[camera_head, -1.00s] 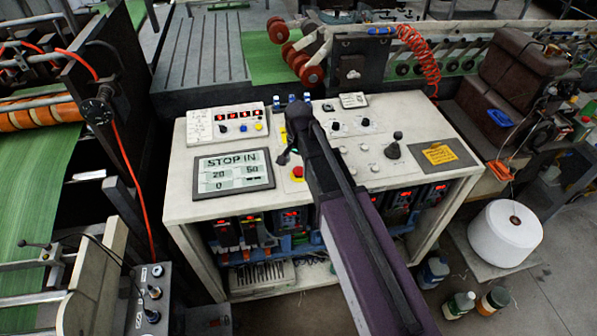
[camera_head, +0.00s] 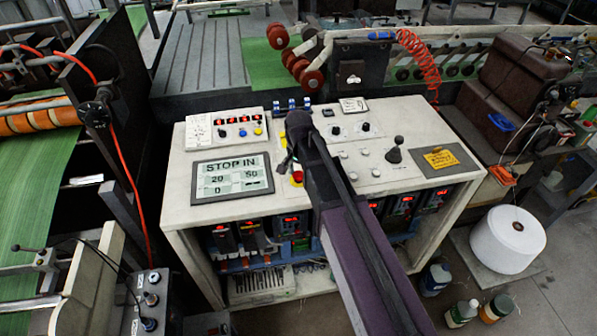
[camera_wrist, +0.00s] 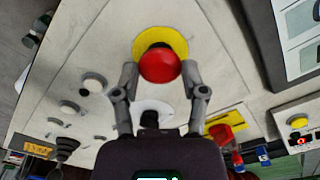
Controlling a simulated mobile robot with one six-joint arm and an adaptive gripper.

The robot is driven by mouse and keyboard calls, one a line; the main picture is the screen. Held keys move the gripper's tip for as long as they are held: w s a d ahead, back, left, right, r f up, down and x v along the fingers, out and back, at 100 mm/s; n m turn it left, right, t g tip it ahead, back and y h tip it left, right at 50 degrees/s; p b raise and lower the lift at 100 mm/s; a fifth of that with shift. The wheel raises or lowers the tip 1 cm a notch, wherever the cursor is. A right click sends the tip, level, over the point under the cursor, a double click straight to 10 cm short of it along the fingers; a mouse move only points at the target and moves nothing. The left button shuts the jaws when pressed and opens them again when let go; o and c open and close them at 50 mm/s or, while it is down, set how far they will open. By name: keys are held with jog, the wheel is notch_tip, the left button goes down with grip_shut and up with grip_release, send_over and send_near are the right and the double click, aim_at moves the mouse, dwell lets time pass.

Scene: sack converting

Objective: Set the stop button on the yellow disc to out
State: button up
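The red stop button (camera_wrist: 160,66) sits on the yellow disc (camera_wrist: 166,37) in the wrist view. My gripper (camera_wrist: 159,68) is open, one finger on each side of the button; I cannot tell whether either finger touches it. In the head view, the button (camera_head: 298,177) and the yellow disc (camera_head: 296,184) are partly hidden by my gripper (camera_head: 290,166). The display (camera_head: 232,178) on the console reads "STOP IN", with 20, 50 and 0 below.
The white console top (camera_head: 185,165) also carries a panel with lit digits (camera_head: 236,126), a black joystick (camera_head: 395,151), several knobs and white buttons, and a yellow label (camera_head: 440,158).

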grip_shut()
jog(key=shift+r+p, duration=0.55)
jog(key=shift+p, duration=0.05)
jog(key=shift+w, duration=0.1)
jog(key=o, duration=1.1)
grip_release()
jog(key=shift+f, duration=0.2)
